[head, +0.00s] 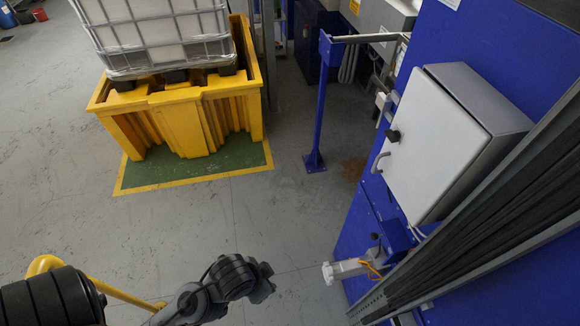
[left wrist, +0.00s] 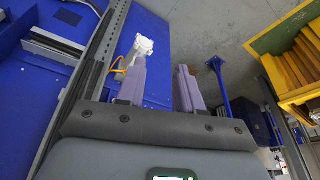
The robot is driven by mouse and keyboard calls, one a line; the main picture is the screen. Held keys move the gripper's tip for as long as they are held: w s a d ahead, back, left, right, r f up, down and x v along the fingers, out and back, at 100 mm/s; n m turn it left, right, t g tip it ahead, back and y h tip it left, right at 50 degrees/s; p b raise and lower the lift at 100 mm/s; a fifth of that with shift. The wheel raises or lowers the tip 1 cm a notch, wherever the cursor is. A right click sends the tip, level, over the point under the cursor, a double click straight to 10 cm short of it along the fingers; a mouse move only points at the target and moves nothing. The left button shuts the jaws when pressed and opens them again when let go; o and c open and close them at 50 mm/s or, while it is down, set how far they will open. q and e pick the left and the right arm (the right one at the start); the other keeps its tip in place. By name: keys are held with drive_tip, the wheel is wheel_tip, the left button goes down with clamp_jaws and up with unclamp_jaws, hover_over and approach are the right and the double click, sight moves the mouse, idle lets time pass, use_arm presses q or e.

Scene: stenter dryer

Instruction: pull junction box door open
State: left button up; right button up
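The junction box has a pale grey door (head: 432,147), which looks closed against the box body (head: 480,98) on the blue machine at the right of the head view. A curved handle (head: 380,162) and a black knob (head: 393,136) are on the door's left side. The left wrist view shows my left gripper (left wrist: 161,62) with its two lilac fingers apart and nothing between them. In the head view my dark left arm comes in at the bottom left, well away from the door; its fingers cannot be made out there. My right gripper is in neither view.
A grey fitting (head: 350,268) with a white end and orange cable sticks out below the box. A dark rail (head: 490,215) runs diagonally in front of the machine. A blue post (head: 320,105) and yellow bund (head: 190,115) stand beyond. The floor between is open.

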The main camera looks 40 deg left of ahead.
use_arm(q)
wheel_tip(320, 180, up, 2)
drive_tip(key=shift+r+p, duration=0.2)
drive_tip(key=shift+p, duration=0.6)
drive_tip(key=m+t+h+b, duration=0.2)
drive_tip(key=t+h+b, duration=0.45)
drive_tip(key=t, duration=0.65)
approach(374, 166)
drive_tip(key=shift+y, duration=0.45)
drive_tip(key=shift+d+p+x, duration=0.2)
drive_tip(key=shift+p+x, duration=1.1)
drive_tip(key=shift+x, duration=3.1)
drive_tip(key=shift+r, duration=0.2)
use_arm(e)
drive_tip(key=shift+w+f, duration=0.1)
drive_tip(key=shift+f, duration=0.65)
